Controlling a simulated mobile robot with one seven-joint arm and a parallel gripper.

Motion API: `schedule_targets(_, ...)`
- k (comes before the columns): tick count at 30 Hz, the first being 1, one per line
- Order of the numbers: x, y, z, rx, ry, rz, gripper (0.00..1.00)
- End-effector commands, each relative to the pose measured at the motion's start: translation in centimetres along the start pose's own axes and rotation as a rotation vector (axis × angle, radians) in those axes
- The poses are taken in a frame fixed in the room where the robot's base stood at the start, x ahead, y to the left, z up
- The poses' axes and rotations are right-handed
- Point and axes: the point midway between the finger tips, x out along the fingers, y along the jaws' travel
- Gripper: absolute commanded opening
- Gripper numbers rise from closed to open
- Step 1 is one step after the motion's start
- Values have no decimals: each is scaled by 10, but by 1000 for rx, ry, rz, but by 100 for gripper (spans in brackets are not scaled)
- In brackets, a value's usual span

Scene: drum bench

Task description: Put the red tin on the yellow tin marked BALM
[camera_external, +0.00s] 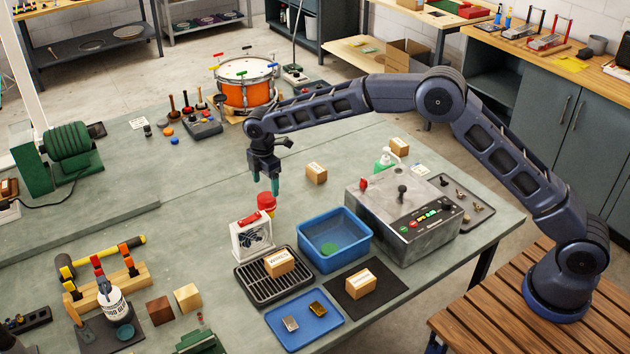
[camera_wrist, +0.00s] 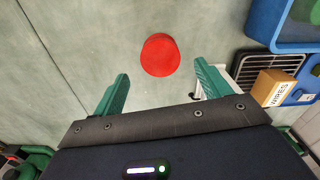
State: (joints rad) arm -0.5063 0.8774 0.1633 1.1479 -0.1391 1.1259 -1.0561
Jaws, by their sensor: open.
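In the wrist view the red tin (camera_wrist: 160,55) shows as a round red top just beyond the gap between the fingers. My gripper (camera_external: 274,186) points down above the red tin, apart from it. In the wrist view my gripper (camera_wrist: 161,82) has its green fingers spread, with nothing between them.
The white fan box (camera_external: 251,238) stands close in front of the red tin. A black rack (camera_external: 245,275) bears a WIRES box (camera_external: 280,263). A blue bin (camera_external: 325,262) and a grey control box (camera_external: 358,215) stand to the right. The bench left of the tin is clear.

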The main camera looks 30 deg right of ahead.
Motion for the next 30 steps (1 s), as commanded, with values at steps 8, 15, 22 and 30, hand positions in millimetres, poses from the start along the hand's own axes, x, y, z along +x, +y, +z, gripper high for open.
schedule_targets(8,-42,0,0,0,1,1,76)
schedule_targets(15,-55,0,0,0,0,0,76)
schedule_targets(22,-62,-1,6,12,0,5,76)
schedule_targets(30,-130,-26,63,156,3,47,76)
